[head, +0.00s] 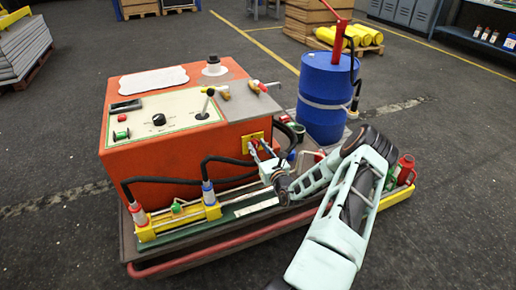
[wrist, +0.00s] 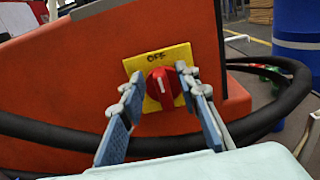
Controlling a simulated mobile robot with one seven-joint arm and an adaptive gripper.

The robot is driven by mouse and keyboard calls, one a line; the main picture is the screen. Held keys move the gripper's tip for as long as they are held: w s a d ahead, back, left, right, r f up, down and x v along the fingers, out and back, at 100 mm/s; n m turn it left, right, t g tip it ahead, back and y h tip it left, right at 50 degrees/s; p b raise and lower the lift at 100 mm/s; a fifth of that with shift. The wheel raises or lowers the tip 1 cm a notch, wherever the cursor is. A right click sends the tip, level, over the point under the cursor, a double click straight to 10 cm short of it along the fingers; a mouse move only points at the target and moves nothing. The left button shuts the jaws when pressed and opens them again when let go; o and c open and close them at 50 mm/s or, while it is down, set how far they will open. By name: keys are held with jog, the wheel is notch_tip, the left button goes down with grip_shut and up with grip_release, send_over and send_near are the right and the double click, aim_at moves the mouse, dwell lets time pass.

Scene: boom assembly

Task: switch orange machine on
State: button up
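The orange machine (head: 170,158) is a box with a sloped panel, standing left of centre in the head view. On its right side is a yellow plate (head: 249,137), which carries a red rotary knob (wrist: 158,88) with a pale pointer mark. In the wrist view the yellow plate (wrist: 150,62) reads "OFF" above the knob. My gripper (head: 266,149) is at this plate. In the wrist view my gripper (wrist: 159,80) is open, with one blue-padded finger on each side of the knob. I cannot tell whether either finger touches it.
A thick black hose (wrist: 60,138) runs below the knob, close under my fingers. A blue drum (head: 326,98) stands right of the machine. A yellow cylinder assembly (head: 180,222) lies along the front of the red-edged base. Open floor surrounds the base.

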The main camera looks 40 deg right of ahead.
jog(key=shift+c, duration=0.2)
grip_shut()
jog(key=m, duration=0.6)
jog(key=d+f+m+p, duration=0.1)
jog(key=m, duration=0.4)
jog(key=d+f+m+p, duration=0.1)
jog(key=m, duration=0.5)
jog(key=shift+s+f+m, duration=0.15)
jog(key=shift+s+m, duration=0.15)
jog(key=shift+m, duration=0.3)
dwell(0.4)
